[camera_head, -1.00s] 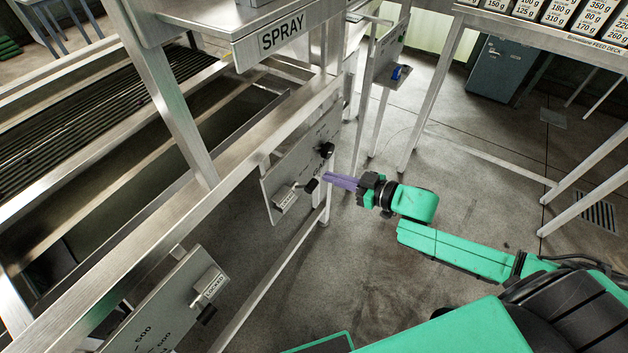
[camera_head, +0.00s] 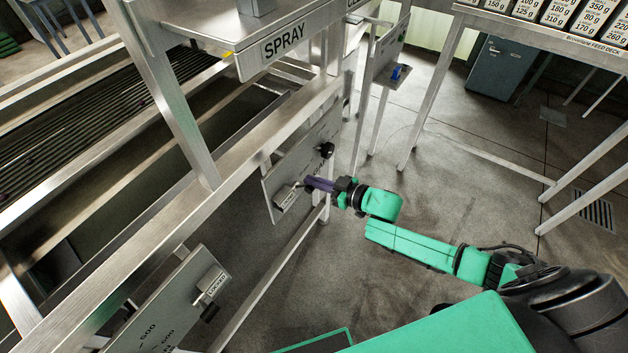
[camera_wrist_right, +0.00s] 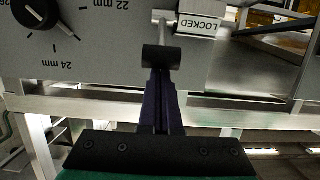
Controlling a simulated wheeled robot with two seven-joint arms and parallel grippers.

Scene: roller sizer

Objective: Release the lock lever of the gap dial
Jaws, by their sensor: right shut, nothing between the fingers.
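The gap dial panel (camera_head: 300,165) is a grey plate on the steel frame, with a black round knob (camera_head: 327,150). The knob also shows at the upper left of the right wrist view (camera_wrist_right: 38,12), beside "22 mm" and "24 mm" marks. My left gripper is out of view.
Another panel with a "LOCKED" plate (camera_head: 212,284) and lever stands at the lower left. A panel with a blue knob (camera_head: 396,72) is farther back. The "SPRAY" housing (camera_head: 285,45) overhangs above. Open floor (camera_head: 430,180) lies to the right.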

